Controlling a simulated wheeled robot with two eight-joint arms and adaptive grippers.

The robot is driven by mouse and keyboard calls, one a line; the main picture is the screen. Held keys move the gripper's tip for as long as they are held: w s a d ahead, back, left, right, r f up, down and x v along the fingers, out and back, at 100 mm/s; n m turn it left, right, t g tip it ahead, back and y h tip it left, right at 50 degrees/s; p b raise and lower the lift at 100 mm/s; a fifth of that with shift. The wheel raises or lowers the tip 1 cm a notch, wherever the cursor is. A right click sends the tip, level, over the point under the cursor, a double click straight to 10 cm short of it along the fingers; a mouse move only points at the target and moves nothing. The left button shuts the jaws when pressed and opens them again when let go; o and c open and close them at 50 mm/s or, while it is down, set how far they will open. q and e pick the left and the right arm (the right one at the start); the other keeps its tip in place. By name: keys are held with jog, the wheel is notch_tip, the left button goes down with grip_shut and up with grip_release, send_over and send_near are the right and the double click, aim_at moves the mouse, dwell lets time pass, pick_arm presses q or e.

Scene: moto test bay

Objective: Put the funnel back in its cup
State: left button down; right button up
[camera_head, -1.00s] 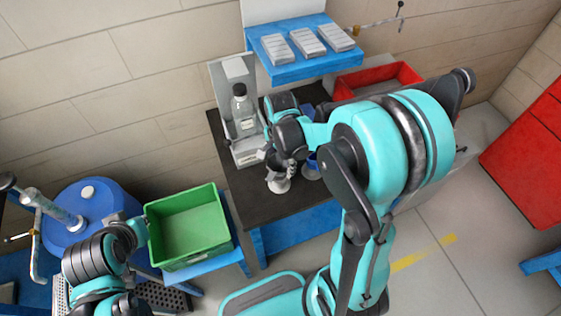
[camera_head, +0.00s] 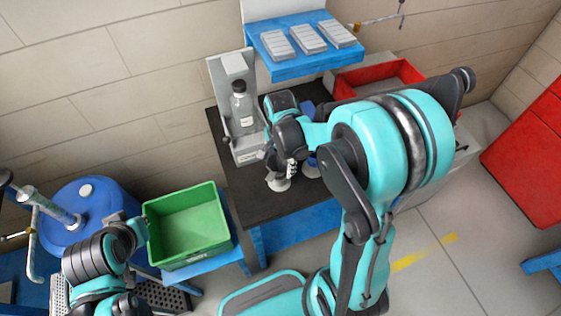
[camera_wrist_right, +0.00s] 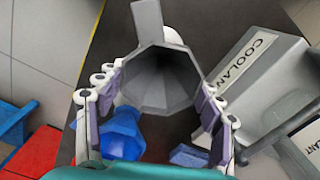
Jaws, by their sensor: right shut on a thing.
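The funnel (camera_wrist_right: 160,75) is a grey eight-sided cone with a flat tab. In the right wrist view its dark, wide mouth faces the camera. My right gripper (camera_wrist_right: 160,108) is shut on it, with a jointed finger on each side. In the head view my right gripper (camera_head: 284,168) is low over the dark table, in front of the bottle stand. A pale round shape (camera_head: 279,184) shows just under it. I cannot tell whether this is part of the funnel or its cup. I see only part of my left arm, beside the green crate, and no left fingers.
A coolant bottle (camera_head: 241,108) stands in a grey holder (camera_head: 249,155) close left of the gripper. A blue object (camera_wrist_right: 122,135) is close by on the table (camera_head: 262,205). A blue shelf (camera_head: 305,62) and red bin (camera_head: 350,82) are behind; a green crate (camera_head: 190,252) is left.

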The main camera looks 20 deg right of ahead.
jog(key=shift+f, duration=0.1)
jog(key=o, duration=1.2)
notch_tip(320, 180, up, 12)
jog(key=s+a+f+n+t+b, duration=0.1)
jog(key=s+n+t+b, duration=0.1)
jog(key=n, duration=0.3)
jog(key=s+a+f+n+t+b, duration=0.1)
jog(key=s+f+n+t+b, duration=0.1)
jog(key=s+n, duration=0.2)
jog(key=s+a+f+n+t+b, duration=0.2)
jog(key=s+n+t, duration=0.1)
jog(key=n, duration=0.2)
jog(key=shift+f+n, duration=0.15)
jog(key=shift+n, duration=0.15)
